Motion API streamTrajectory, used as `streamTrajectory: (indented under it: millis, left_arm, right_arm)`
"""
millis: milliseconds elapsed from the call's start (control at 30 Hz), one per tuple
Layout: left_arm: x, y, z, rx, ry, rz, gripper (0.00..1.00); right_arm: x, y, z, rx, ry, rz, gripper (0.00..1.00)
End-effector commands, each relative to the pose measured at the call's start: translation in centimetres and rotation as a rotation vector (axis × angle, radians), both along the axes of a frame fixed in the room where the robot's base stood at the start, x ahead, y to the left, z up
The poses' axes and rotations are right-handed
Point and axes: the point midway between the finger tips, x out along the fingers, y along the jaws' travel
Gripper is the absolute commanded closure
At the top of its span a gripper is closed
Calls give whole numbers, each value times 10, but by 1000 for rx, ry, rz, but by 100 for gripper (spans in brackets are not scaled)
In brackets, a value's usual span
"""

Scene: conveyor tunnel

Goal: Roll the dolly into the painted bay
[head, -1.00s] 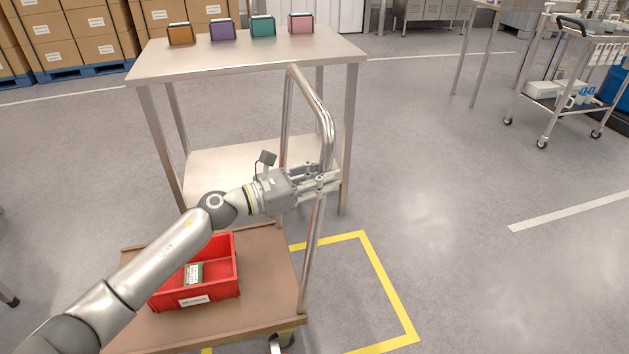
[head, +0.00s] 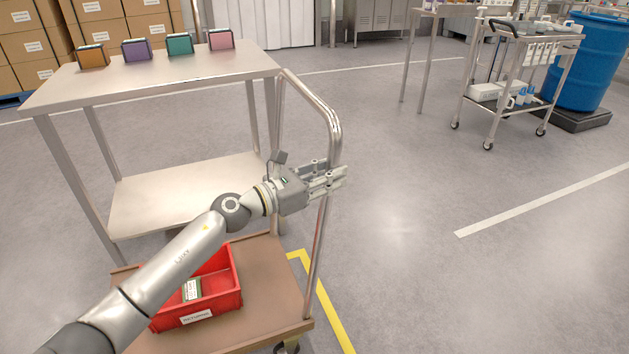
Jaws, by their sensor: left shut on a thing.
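The dolly has a flat brown deck (head: 262,285) and an upright bent metal handle (head: 322,215) at its right end. A red bin (head: 222,296) with a green-and-white item (head: 191,290) inside rides on the deck. My left gripper (head: 328,178) is shut on the handle's upright. The painted bay's yellow outline (head: 331,312) shows on the floor just right of the deck, with one far corner behind the handle. The deck hides the rest of the bay, and the near side is out of frame. My right gripper is not in view.
A metal table (head: 150,82) with several small coloured boxes stands right behind the dolly. A wheeled cart (head: 510,105) and a blue drum (head: 585,65) stand at the back right. The floor (head: 430,280) to the right is clear, with a white line (head: 540,200).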

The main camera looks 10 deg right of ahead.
Motion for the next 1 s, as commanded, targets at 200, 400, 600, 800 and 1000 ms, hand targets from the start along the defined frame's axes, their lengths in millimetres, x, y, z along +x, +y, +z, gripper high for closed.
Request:
streamTrajectory:
  millis: [200, 400, 600, 800, 1000]
  left_arm:
    - [8, -31, -1, 1, -1, -3, 100]
    - [12, -44, -1, 1, 0, -1, 100]
    - [14, -49, 0, 1, 0, -1, 100]
    - [14, -49, 0, 1, 0, -1, 100]
    - [14, -49, -1, 1, 0, -1, 62]
  right_arm:
    - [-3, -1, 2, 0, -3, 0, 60]
    - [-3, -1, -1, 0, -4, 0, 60]
    - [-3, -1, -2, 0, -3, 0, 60]
    - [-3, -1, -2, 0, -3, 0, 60]
    - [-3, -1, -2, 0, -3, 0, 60]
